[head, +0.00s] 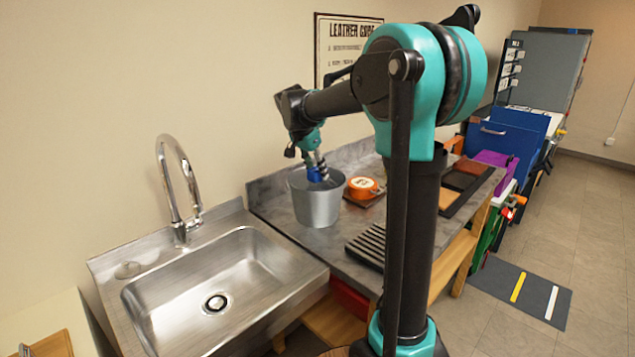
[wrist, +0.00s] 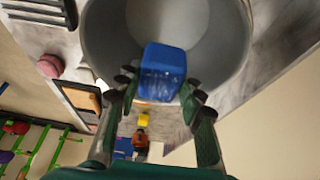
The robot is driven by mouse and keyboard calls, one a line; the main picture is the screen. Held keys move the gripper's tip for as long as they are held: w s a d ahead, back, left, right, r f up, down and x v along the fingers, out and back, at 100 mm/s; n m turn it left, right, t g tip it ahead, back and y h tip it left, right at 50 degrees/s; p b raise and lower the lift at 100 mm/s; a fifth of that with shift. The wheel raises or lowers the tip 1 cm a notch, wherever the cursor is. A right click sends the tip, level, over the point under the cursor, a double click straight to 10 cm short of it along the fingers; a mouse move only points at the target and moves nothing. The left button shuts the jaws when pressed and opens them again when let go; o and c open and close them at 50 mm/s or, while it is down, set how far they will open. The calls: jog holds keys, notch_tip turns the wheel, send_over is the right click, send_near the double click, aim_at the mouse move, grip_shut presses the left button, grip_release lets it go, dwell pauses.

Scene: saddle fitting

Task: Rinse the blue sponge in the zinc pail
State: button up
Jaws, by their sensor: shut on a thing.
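The zinc pail (head: 316,204) stands upright on the grey counter, just right of the sink. My gripper (head: 318,174) points down at the pail's mouth and is shut on the blue sponge (head: 314,175). In the wrist view the blue sponge (wrist: 163,72) sits between the fingertips of my gripper (wrist: 157,88), over the opening of the pail (wrist: 232,50). The pail's grey inner wall and round bottom show behind the sponge. I cannot tell how far below the rim the sponge is, or whether there is water.
A steel sink (head: 290,282) with a tall tap (head: 176,190) is at the left. An orange round tin (head: 363,187) stands close right of the pail. A dark ribbed rack (head: 368,246) lies nearer the counter's front. A poster (head: 340,42) hangs on the wall behind.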

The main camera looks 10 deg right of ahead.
aim_at(317, 169)
jog(key=shift+r, duration=2.5)
dwell(0.3)
jog(key=shift+r, duration=2)
jog(key=shift+s, duration=0.1)
